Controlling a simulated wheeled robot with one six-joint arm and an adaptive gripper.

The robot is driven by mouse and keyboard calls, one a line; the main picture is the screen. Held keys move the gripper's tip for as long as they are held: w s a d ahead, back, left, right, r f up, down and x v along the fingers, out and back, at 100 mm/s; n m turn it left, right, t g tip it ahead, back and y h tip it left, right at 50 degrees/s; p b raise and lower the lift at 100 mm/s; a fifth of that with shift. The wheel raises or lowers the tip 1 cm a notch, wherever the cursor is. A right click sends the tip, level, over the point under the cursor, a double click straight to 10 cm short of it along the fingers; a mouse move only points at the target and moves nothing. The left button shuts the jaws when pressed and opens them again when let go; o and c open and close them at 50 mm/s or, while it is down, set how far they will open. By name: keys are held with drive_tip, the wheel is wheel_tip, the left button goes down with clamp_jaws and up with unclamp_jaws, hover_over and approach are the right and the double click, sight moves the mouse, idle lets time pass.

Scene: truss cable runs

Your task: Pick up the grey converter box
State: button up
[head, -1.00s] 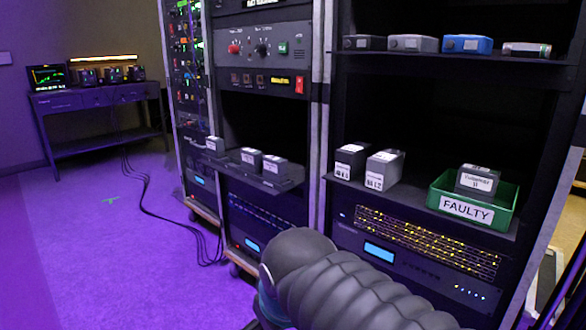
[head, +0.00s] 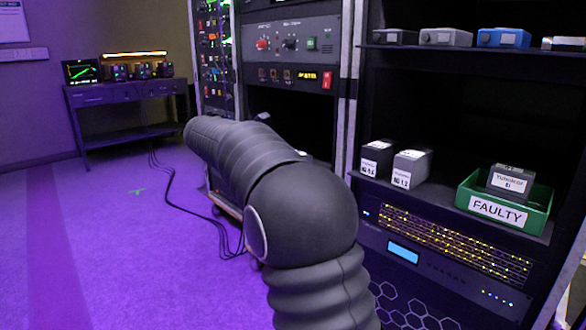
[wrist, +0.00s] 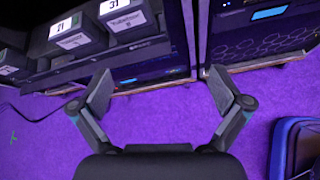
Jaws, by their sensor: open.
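A small grey box (head: 446,37), which looks like the grey converter box, sits on the upper shelf of the right rack in the head view. It stands between a dark box (head: 395,36) and a blue box (head: 503,38). My gripper is hidden behind my arm in the head view. In the wrist view my gripper (wrist: 160,92) is open, with nothing between its fingers. The grey box on the upper shelf cannot be made out in the wrist view.
Two labelled boxes (head: 393,163) and a green FAULTY bin (head: 468,194) holding another box (head: 510,181) are on the lower shelf. In the wrist view, labelled boxes (wrist: 75,37) sit on a shelf at upper left. Cables lie on the floor; purple floor is open at left.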

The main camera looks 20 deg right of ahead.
drive_tip(key=w+d+f+n, duration=0.1)
drive_tip(key=w+d, duration=0.1)
drive_tip(key=w, duration=0.1)
drive_tip(key=w+d+f+n+h, duration=0.1)
drive_tip(key=w+d, duration=0.1)
drive_tip(key=d, duration=0.1)
drive_tip(key=w+d+f+b, duration=0.1)
drive_tip(key=w+d, duration=0.1)
drive_tip(key=w, duration=0.1)
drive_tip(key=shift+w+d+f+n+h, duration=0.15)
drive_tip(key=shift+w+f+n+h, duration=0.15)
drive_tip(key=shift+f+n+h, duration=0.1)
drive_tip(key=shift+r+b+x, duration=0.2)
drive_tip(key=shift+b+x, duration=0.3)
drive_tip(key=shift+x, duration=2.1)
drive_tip(key=shift+s+d+r, duration=0.1)
drive_tip(key=shift+s+d, duration=0.05)
drive_tip(key=shift+c, duration=0.2)
drive_tip(key=c, duration=1.2)
